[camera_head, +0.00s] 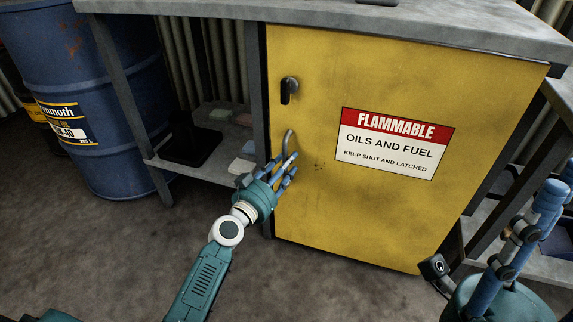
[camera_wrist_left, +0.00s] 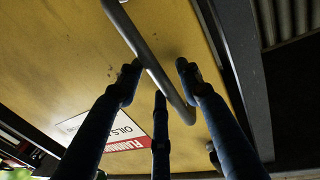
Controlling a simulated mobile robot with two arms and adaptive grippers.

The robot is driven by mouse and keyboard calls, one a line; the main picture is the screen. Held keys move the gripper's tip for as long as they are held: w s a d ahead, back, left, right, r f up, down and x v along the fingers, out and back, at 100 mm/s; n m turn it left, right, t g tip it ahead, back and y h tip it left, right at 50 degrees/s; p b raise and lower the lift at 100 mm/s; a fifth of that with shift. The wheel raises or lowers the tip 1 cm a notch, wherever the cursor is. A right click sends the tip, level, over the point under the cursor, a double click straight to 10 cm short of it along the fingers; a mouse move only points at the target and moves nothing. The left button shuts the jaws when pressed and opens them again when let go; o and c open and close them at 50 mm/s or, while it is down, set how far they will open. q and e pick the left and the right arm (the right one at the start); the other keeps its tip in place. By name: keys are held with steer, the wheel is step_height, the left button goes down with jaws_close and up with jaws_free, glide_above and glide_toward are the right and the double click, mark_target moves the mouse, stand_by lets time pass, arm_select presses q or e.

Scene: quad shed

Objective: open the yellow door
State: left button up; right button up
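The yellow door (camera_head: 400,90) of the cabinet under the bench looks shut, with a red and white flammable sign on it. A black latch (camera_head: 289,90) sits near its upper left edge. Below it is a grey bar handle (camera_head: 288,140). My left gripper (camera_head: 287,166) is at the lower part of this handle. In the left wrist view the handle (camera_wrist_left: 150,62) runs between the spread blue fingers (camera_wrist_left: 158,72), which do not look closed on it. My right gripper (camera_head: 558,185) is at the lower right, cut off by the picture edge; its finger opening is unclear.
A blue drum (camera_head: 95,90) stands at the left. An open shelf (camera_head: 170,165) with small boxes and a dark flat item is left of the door. The grey bench top (camera_head: 400,22) overhangs the door. The floor (camera_head: 320,285) before the door is clear apart from my arms.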

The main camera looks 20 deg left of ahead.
arm_select(q)
steer(key=shift+w, duration=0.2)
steer(key=shift+c, duration=0.2)
jaws_close()
steer(key=shift+s, duration=0.1)
